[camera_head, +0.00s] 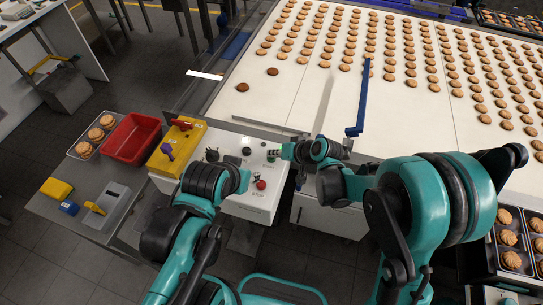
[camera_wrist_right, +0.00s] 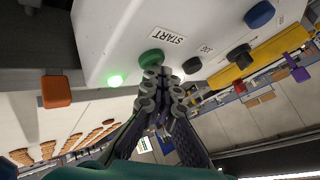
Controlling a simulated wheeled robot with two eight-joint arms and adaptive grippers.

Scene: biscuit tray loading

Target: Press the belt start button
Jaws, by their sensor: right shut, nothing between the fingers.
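The white control panel (camera_head: 233,201) stands at the near edge of the belt. In the right wrist view, the green start button (camera_wrist_right: 151,57) sits on the panel face beside the START label (camera_wrist_right: 165,38). My right gripper (camera_head: 274,153) is over the panel's right side; its shut, empty fingertips (camera_wrist_right: 156,75) are at the button and overlap its lower edge. I cannot tell whether they touch or press it. A green lamp (camera_wrist_right: 115,80) glows beside the button. My left arm crosses the panel's left front; I cannot make out its gripper.
Black controls (camera_wrist_right: 192,65) and a blue button (camera_wrist_right: 260,14) are close by on the panel. A red button (camera_head: 261,184) lies near my left arm. The white belt (camera_head: 290,100) carries rows of biscuits. A red bin (camera_head: 132,137) and yellow box (camera_head: 177,145) stand left.

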